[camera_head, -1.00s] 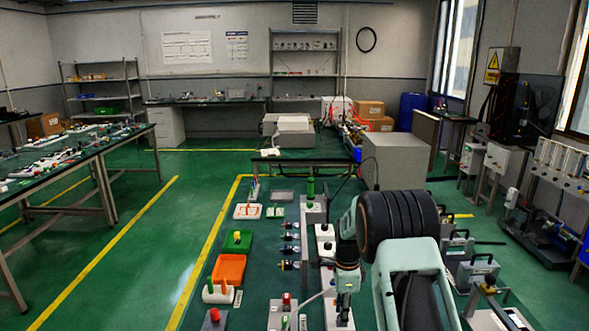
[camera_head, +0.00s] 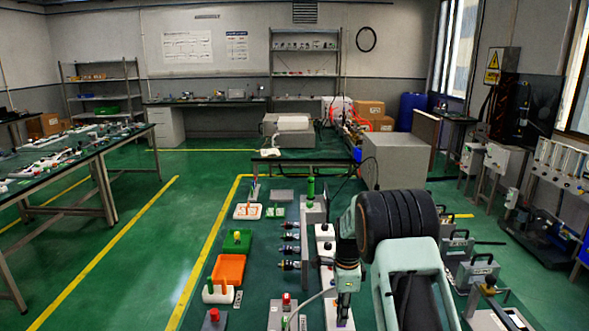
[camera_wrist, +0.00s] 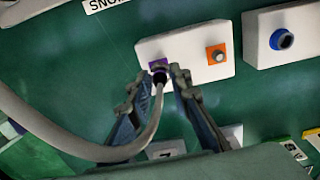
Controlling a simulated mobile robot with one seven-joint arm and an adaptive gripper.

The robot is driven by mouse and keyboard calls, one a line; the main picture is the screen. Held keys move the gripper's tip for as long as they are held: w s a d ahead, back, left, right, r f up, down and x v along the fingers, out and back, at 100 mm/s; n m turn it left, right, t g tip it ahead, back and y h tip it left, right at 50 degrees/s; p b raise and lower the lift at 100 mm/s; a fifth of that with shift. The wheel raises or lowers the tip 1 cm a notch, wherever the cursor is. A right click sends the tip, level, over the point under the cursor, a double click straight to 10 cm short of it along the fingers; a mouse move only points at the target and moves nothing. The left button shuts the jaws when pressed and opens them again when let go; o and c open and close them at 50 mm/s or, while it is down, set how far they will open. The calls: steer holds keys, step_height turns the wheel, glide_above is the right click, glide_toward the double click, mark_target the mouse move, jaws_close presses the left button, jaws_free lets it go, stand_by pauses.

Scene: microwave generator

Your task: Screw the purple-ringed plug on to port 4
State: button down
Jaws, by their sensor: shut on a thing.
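In the wrist view my gripper (camera_wrist: 160,80) has its two fingers on either side of a dark plug end (camera_wrist: 159,76) with a grey cable (camera_wrist: 152,125) trailing from it. The plug end is at a purple square (camera_wrist: 154,65) on a white block (camera_wrist: 188,72). I cannot tell whether the plug is seated in it, and its ring is not clearly visible. In the head view my gripper (camera_head: 346,281) points down over the white blocks at the right of the bench. Port 4's number cannot be read.
The same white block carries an orange square with a metal fitting (camera_wrist: 217,55). Another white block with a blue-ringed fitting (camera_wrist: 281,40) stands to its right. In the head view an orange tray (camera_head: 229,269) and a green tray (camera_head: 237,242) lie to the left.

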steer(key=shift+r+p, duration=1.45)
steer(key=shift+r, duration=1.45)
steer(key=shift+s+a+f+b, duration=0.15)
steer(key=shift+s+a+b, duration=0.15)
steer(key=shift+s+a, duration=0.6)
steer(key=shift+s+a+f+b, duration=0.1)
steer(key=shift+s+a+b, duration=0.2)
steer(key=shift+s+a, duration=0.6)
steer(key=shift+s+d, duration=0.1)
steer(key=shift+s, duration=0.05)
steer(key=shift+s+a+f+b, duration=0.15)
steer(key=shift+s+a+b, duration=0.2)
steer(key=shift+s+a, duration=1.35)
steer(key=shift+s+d, duration=0.1)
steer(key=shift+s, duration=0.05)
steer(key=shift+s+a+f, duration=0.15)
steer(key=shift+s+a, duration=0.65)
steer(key=shift+s, duration=0.15)
steer(key=shift+s+a+f, duration=0.1)
steer(key=shift+s+a, duration=0.7)
steer(key=shift+s, duration=0.1)
